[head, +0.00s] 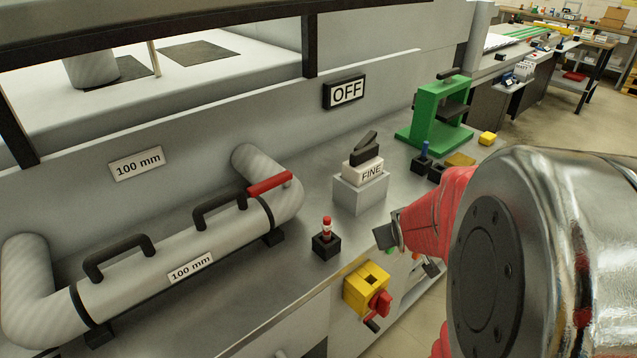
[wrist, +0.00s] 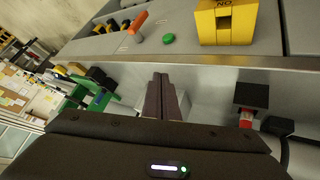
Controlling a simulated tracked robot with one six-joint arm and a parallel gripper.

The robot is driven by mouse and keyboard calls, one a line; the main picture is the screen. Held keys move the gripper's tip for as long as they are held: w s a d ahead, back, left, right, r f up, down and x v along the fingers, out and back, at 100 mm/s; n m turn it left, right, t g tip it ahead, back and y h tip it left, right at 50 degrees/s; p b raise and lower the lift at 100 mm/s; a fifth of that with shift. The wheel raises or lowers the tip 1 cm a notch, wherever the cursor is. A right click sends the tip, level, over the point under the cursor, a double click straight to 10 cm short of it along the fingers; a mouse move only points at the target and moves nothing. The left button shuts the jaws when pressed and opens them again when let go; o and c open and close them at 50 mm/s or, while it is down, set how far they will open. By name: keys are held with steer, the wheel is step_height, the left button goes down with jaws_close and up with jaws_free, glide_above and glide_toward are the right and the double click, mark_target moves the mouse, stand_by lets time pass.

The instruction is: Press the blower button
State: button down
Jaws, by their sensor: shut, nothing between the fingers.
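A round green button (wrist: 168,39) sits on the grey front panel in the wrist view, beside a yellow switch box (wrist: 226,22). In the head view only a sliver of green (head: 390,251) shows below my gripper; my gripper and arm hide much of that panel. The yellow box (head: 366,285) with a red rotary handle shows there to the left. My gripper (head: 387,236) is shut and empty, near the bench's front edge. In the wrist view its closed fingers (wrist: 164,92) point toward the panel edge, apart from the button. A black sign (head: 345,92) reads OFF.
A black holder with a red-topped piece (head: 326,240) stands left of my gripper. A block marked FINE (head: 362,172) with a black lever and a green press (head: 440,115) stand farther back. A pipe with black handles (head: 180,265) lies at left. An orange lever (wrist: 138,22) is near the button.

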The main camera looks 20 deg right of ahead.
steer(key=t, duration=0.1)
glide_toward(391, 250)
steer(key=s+d+r, duration=0.1)
steer(key=s+d, duration=0.1)
steer(key=d, duration=0.4)
steer(key=s+d+f+m+t+y, duration=0.1)
steer(key=s+f+t+y, duration=0.1)
steer(key=s+f, duration=0.2)
step_height(391, 250, down, 4)
steer(key=shift+s+d+r, duration=0.15)
steer(key=shift+s+d, duration=0.15)
steer(key=shift+s, duration=0.1)
steer(key=shift+w, duration=0.1)
steer(key=w+a, duration=0.2)
steer(key=w, duration=0.6)
steer(key=shift+w+a, duration=0.2)
steer(key=shift+a, duration=0.05)
steer(key=shift+w, duration=0.1)
stand_by(1.2)
steer(key=shift+w+a, duration=0.1)
steer(key=shift+w, duration=0.2)
